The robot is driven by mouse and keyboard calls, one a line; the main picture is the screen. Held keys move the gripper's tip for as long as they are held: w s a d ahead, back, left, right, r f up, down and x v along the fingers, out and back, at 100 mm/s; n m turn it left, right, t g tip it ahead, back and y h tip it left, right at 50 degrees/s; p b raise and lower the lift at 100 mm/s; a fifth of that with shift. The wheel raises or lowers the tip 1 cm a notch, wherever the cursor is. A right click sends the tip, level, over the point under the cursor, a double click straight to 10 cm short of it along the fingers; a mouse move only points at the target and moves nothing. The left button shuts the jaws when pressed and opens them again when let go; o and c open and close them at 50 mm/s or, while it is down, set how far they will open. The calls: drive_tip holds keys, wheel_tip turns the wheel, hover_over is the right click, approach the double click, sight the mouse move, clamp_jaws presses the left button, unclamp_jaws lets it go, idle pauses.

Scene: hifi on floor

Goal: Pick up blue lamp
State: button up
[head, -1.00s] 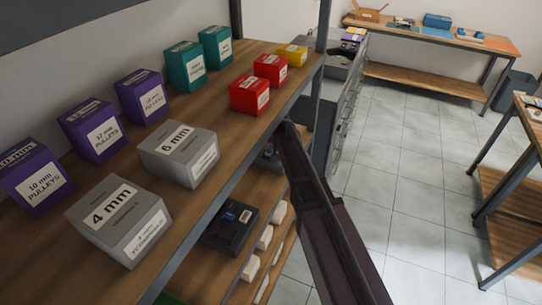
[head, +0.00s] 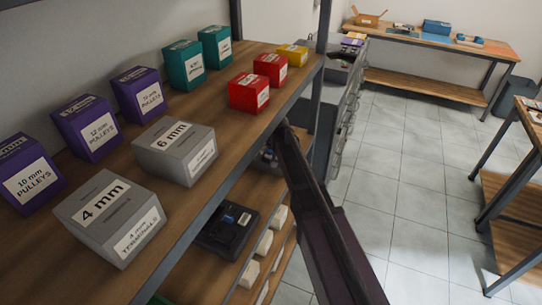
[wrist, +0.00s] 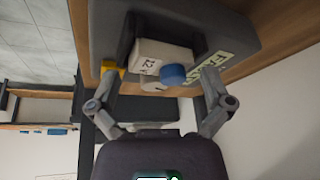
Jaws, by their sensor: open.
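In the wrist view a small round blue piece (wrist: 173,74), which looks like the blue lamp, sits against a white block (wrist: 150,55) marked "12 V". A dark grey panel or box (wrist: 235,25) with a pale label lies behind them. My gripper (wrist: 163,42) is open, with one finger on each side of the white block and the blue piece. I cannot tell whether the fingers touch them. In the head view my arm reaches down beside the shelf; the gripper and the blue piece are hidden there.
The upper shelf (head: 225,150) holds grey, purple, teal, red and yellow boxes. A black device (head: 228,230) and white blocks (head: 262,243) are on the lower shelf. A shelf post (head: 320,70) stands close to my arm. Tiled floor (head: 410,180) is clear at right.

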drive_tip(key=c, duration=0.8)
drive_tip(key=shift+r, duration=0.25)
wheel_tip(320, 180, up, 4)
drive_tip(key=p, duration=0.4)
drive_tip(key=shift+f, duration=0.2)
drive_tip(key=s+d, duration=0.1)
drive_tip(key=s, duration=0.4)
drive_tip(key=s+d, duration=0.2)
drive_tip(key=s, duration=0.3)
drive_tip(key=s+d+r+p, duration=0.1)
drive_tip(key=s+d, duration=0.1)
drive_tip(key=s, duration=0.3)
drive_tip(key=shift+d, duration=0.25)
drive_tip(key=shift+c, duration=0.2)
